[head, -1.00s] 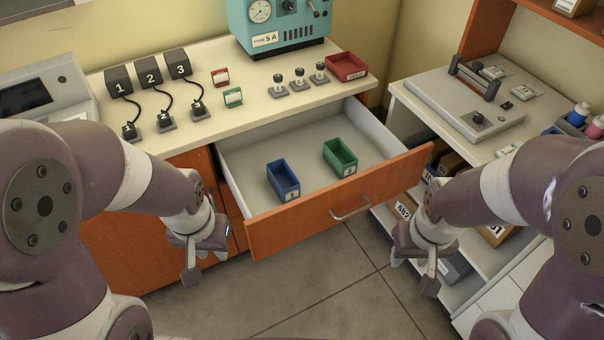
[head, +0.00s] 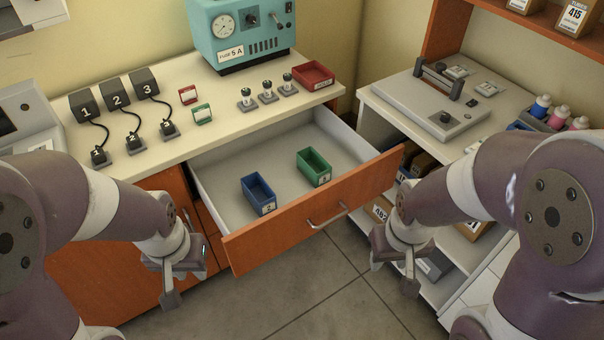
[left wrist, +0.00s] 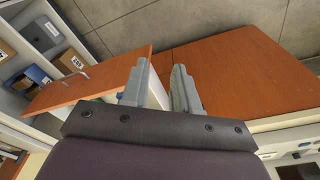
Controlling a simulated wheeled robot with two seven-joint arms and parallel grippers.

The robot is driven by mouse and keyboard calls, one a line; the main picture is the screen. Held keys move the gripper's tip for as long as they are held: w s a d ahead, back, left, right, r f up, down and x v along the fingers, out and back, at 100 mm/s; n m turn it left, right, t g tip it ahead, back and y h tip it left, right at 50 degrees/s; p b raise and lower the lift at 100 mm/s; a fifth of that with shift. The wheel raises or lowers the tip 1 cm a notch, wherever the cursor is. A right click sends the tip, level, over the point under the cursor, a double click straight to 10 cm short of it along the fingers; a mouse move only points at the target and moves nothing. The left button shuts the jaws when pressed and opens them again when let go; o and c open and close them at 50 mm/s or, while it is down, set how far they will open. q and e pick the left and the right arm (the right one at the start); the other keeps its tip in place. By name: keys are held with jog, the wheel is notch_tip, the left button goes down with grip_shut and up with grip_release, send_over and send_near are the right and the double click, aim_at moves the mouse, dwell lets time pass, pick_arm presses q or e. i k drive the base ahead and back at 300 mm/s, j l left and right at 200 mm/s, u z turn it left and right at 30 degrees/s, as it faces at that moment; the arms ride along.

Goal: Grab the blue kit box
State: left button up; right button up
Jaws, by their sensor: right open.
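The blue kit box (head: 258,194) is a small open-topped bin with a white label on its front. It sits upright in the open drawer (head: 222,207), near the drawer's front panel. My left gripper (head: 176,276) is outside the drawer, in front of the cabinet and to the left of the blue box, apart from it. Its fingers stand apart and empty in the left wrist view (left wrist: 158,88). My right gripper (head: 392,268) is open and empty, right of the drawer front and apart from the box.
A green bin (head: 314,168) stands right of the blue one in the drawer. The drawer's wooden front (head: 300,222) with its handle (head: 328,218) sticks out between my grippers. A shelf unit (head: 375,95) stands at the right. The counter (head: 225,118) holds switches and a red tray (head: 313,75).

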aim_at(263, 199)
jog(key=i+l+z, duration=0.1)
jog(key=i, duration=0.25)
jog(key=i+l+z, duration=0.1)
jog(key=i+l, duration=0.2)
jog(key=i+l+z, duration=0.15)
jog(key=i, duration=0.25)
